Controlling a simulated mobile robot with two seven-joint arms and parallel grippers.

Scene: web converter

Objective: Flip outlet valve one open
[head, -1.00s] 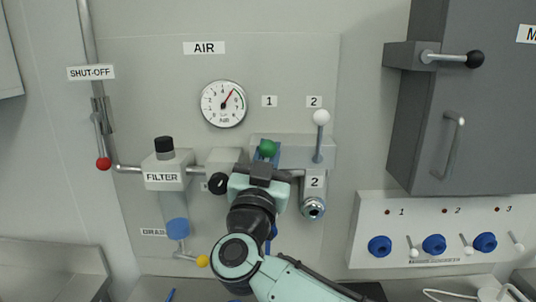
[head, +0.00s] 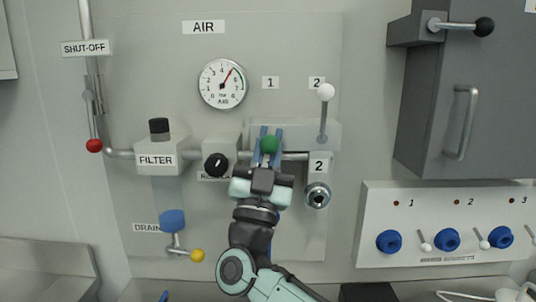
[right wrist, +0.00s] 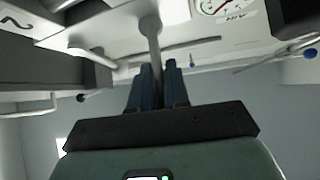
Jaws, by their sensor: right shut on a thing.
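Outlet valve one's lever has a green ball knob (head: 269,144), in the middle of the air panel below label 1. My right gripper (head: 270,134) is at this knob, with one blue finger on each side of it. In the right wrist view its fingers (right wrist: 157,72) are shut on the end of the grey lever (right wrist: 153,38). The gripper and wrist hide most of valve one's body in the head view. Outlet valve two's lever (head: 323,122), with a white knob, stands upright to the right. My left gripper is not in view.
The pressure gauge (head: 222,83) is above the gripper. The regulator knob (head: 216,165) and filter (head: 159,160) are close on the left. Outlet two's fitting (head: 317,195) is to the right. A grey cabinet (head: 425,110) juts out at the far right.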

